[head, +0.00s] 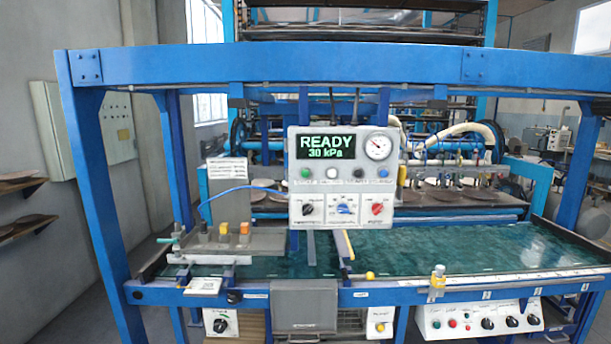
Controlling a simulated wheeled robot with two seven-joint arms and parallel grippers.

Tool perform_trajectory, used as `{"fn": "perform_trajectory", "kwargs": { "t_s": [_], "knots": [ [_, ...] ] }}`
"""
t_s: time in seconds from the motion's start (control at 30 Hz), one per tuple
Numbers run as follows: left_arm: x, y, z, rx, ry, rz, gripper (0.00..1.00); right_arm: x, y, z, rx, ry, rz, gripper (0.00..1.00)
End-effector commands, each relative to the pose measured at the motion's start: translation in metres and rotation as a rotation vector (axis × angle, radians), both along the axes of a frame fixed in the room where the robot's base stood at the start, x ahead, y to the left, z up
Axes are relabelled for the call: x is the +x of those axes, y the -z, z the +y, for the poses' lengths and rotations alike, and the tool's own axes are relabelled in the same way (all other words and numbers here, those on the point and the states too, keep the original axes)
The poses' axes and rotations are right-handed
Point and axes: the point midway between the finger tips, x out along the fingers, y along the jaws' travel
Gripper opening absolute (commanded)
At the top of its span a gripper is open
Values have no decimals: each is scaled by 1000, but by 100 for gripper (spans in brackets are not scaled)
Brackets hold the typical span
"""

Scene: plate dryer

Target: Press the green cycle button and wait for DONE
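The control panel (298,196) hangs from the blue frame in the middle of the head view. Its dark display (331,147) reads READY and 30 kPa in green letters. The green button (306,173) is at the left end of a row below the display. A white button (333,173), a black button (358,173) and a blue button (383,172) sit to its right. A round gauge (378,147) is right of the display. Neither of my grippers is in view, and nothing covers the green button.
Below the buttons are three knobs, one of them red (377,208). A blue beam (390,62) crosses above the panel. A green bed (480,249) lies below and behind it. A second control box (470,322) is at lower right. A grey fixture (228,245) stands left.

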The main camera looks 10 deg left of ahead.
Motion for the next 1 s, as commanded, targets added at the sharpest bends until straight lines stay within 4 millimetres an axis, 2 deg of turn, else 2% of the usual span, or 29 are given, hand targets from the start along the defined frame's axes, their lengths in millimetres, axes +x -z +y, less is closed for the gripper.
{"fn": "perform_trajectory", "kwargs": {
  "t_s": [0.03, 0.1, 1.0],
  "knots": [
    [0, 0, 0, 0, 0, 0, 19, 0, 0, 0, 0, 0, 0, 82],
    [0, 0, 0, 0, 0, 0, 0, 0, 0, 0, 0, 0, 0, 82],
    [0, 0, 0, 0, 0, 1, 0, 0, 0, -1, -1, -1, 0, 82]
  ]
}}
